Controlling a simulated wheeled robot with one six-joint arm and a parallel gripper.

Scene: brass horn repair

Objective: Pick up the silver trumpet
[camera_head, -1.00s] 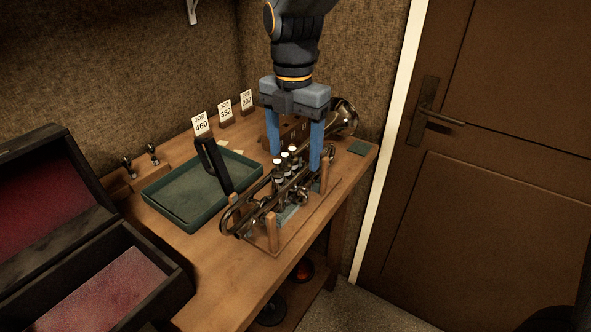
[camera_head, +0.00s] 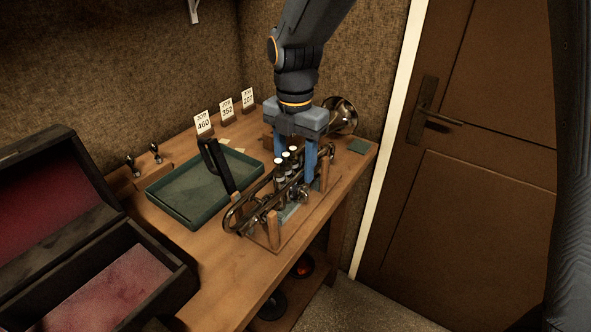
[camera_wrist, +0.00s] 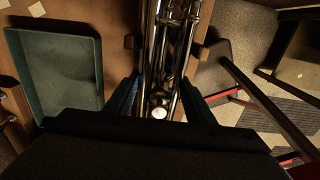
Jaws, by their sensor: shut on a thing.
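The silver trumpet (camera_head: 254,211) lies in a wooden cradle (camera_head: 273,231) on the bench, its bell pointing to the back right and its valve caps up. My gripper (camera_head: 299,172) is lowered over the middle of the trumpet, with one blue finger on each side, and is shut on it. In the wrist view the trumpet's tubes (camera_wrist: 163,55) run up between the two fingers (camera_wrist: 160,98), with one white valve cap (camera_wrist: 159,113) showing. The lower parts of the fingers are partly hidden by the tubing.
Job cards (camera_head: 227,107) line the back. An open case (camera_head: 130,282) with red lining is at the left front. A door (camera_head: 470,200) is at the right.

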